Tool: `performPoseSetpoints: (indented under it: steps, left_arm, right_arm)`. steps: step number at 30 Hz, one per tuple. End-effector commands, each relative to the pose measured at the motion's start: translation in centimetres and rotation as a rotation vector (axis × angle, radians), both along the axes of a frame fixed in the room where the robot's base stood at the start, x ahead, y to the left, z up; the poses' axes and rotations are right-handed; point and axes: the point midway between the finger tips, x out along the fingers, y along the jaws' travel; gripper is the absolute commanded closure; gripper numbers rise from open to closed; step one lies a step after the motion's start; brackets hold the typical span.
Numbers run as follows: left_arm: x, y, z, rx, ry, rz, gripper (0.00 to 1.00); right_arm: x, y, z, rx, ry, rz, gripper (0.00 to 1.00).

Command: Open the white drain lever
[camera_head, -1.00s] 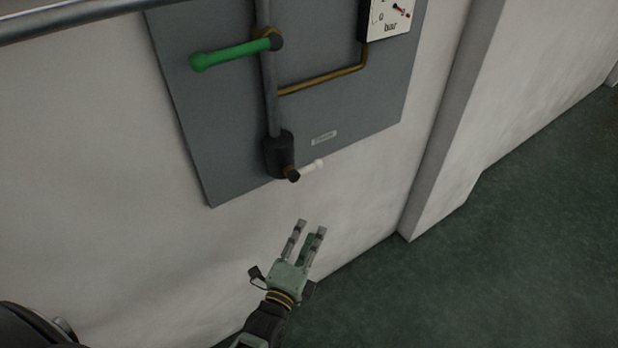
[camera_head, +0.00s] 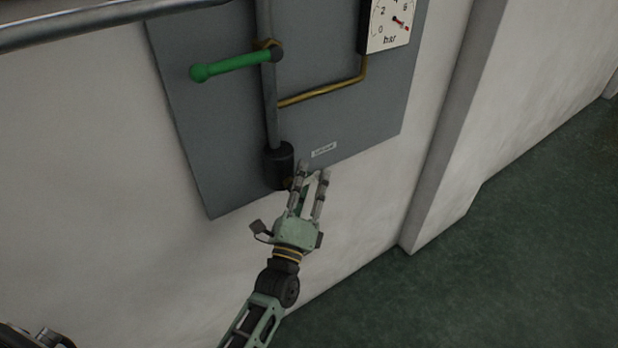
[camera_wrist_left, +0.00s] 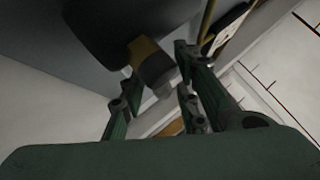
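My left gripper (camera_head: 314,172) is just below the lower edge of the grey panel, its fingers pointing up and apart. It is at the black drain valve (camera_head: 280,166) at the bottom of the vertical pipe. The white drain lever is largely hidden by the fingers in the head view. In the left wrist view, the valve's brass collar (camera_wrist_left: 146,52) and grey hub (camera_wrist_left: 154,70) stand before the open fingers (camera_wrist_left: 157,85). A pale piece below the hub, seemingly the lever, lies between the fingers; contact cannot be told.
The grey panel (camera_head: 215,130) also carries a green lever (camera_head: 230,66) higher on the pipe, a brass tube (camera_head: 325,91) and a pressure gauge (camera_head: 390,24). A wall pillar (camera_head: 445,150) stands to the right. The green floor (camera_head: 480,290) is clear.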

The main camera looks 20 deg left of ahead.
Motion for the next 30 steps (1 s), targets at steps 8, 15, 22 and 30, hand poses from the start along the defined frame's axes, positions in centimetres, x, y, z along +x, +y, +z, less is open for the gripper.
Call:
performPoseSetpoints:
  steps: [8, 15, 22, 30]
  left_arm:
    - [0.18, -0.02, 0.05, -0.001, 0.000, -0.001, 0.71]
    - [0.16, 0.00, 0.03, -0.001, 0.001, -0.001, 0.92]
    - [0.15, 0.02, 0.00, -0.001, 0.001, 0.000, 1.00]
    - [0.15, 0.03, -0.02, -0.001, 0.002, 0.000, 1.00]
  right_arm:
    - [-0.15, 0.06, 0.00, 0.000, 0.003, 0.002, 1.00]
    - [-0.22, 0.26, -0.02, 0.003, 0.005, 0.002, 1.00]
    - [-0.27, 0.55, -0.03, 0.006, 0.005, 0.002, 1.00]
    - [-0.31, 0.58, -0.01, 0.006, 0.005, 0.002, 1.00]
